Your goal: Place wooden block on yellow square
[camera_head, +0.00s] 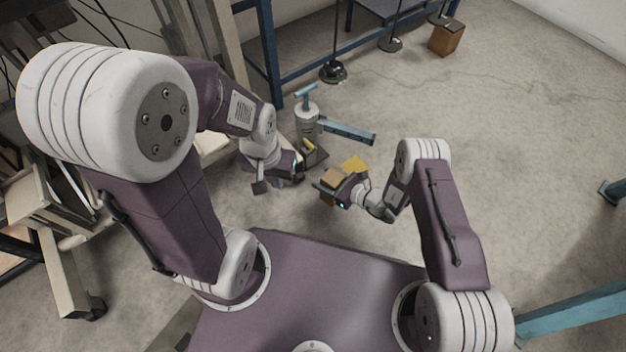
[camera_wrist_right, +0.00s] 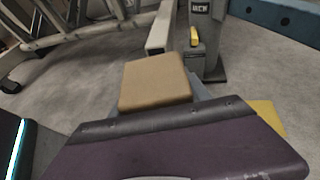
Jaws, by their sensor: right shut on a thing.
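The wooden block (camera_head: 333,177) is a tan block held in my right gripper (camera_head: 328,188); it also shows in the right wrist view (camera_wrist_right: 155,82), just beyond the purple gripper body. My right gripper is shut on it. The yellow square (camera_head: 355,164) lies on the floor just beyond and to the right of the block, partly hidden by block and gripper. In the right wrist view a part of the yellow square (camera_wrist_right: 268,115) shows right of the gripper. The block's height above the floor is unclear. My left gripper (camera_head: 279,183) is left of the block, apart from it; its jaw opening is unclear.
A grey lever stand (camera_head: 307,122) with a blue handle stands behind the grippers. A blue bar (camera_head: 347,132) extends right from it. Another brown block (camera_head: 446,39) and black-based stands (camera_head: 333,72) are farther back.

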